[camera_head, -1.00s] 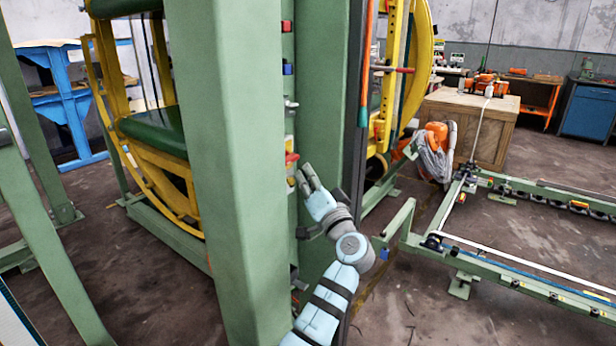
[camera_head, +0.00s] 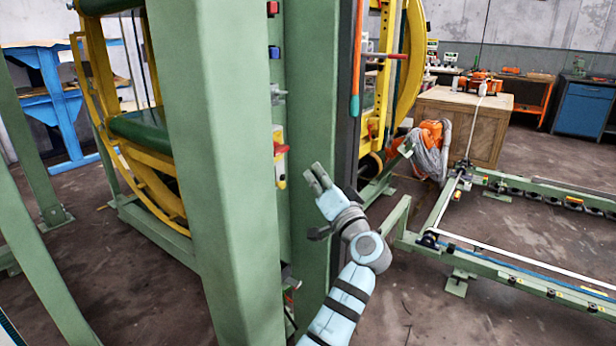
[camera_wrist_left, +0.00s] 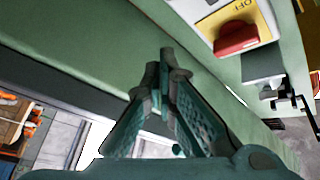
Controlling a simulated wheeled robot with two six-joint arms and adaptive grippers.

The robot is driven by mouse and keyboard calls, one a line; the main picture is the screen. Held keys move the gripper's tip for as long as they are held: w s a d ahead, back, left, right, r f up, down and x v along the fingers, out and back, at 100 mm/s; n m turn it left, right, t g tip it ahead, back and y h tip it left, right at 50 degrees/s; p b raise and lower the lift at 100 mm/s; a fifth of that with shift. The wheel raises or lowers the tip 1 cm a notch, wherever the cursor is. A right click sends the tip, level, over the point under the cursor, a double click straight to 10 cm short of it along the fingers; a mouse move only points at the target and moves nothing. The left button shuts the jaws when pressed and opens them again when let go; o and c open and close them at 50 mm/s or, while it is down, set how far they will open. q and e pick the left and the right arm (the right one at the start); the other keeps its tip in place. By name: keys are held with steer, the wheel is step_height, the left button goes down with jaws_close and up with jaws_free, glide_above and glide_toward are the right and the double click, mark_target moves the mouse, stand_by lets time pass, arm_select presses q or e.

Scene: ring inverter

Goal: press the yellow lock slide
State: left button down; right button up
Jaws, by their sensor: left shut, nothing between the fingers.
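A red switch knob (camera_head: 282,149) sits on a small yellow plate (camera_head: 278,136) on the inner face of the green post. In the left wrist view the red knob (camera_wrist_left: 236,38) and the yellow plate (camera_wrist_left: 262,18) marked OFF are at the upper right. I cannot pick out a separate yellow lock slide for sure. My left gripper (camera_head: 318,171) is to the right of and a little below the knob, apart from it. Its fingers (camera_wrist_left: 165,68) are shut and empty, beside the green surface. My right gripper is not in view.
A broad green post (camera_head: 215,170) stands left of my arm. A grey latch (camera_head: 277,94) and a blue button (camera_head: 273,52) are above the knob. A yellow ring frame (camera_head: 410,60) stands behind, and a low green rail frame (camera_head: 500,265) lies to the right.

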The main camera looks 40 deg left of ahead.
arm_select(q)
steer(key=v, duration=0.7)
steer(key=shift+s+r, duration=0.2)
steer(key=shift+s, duration=0.25)
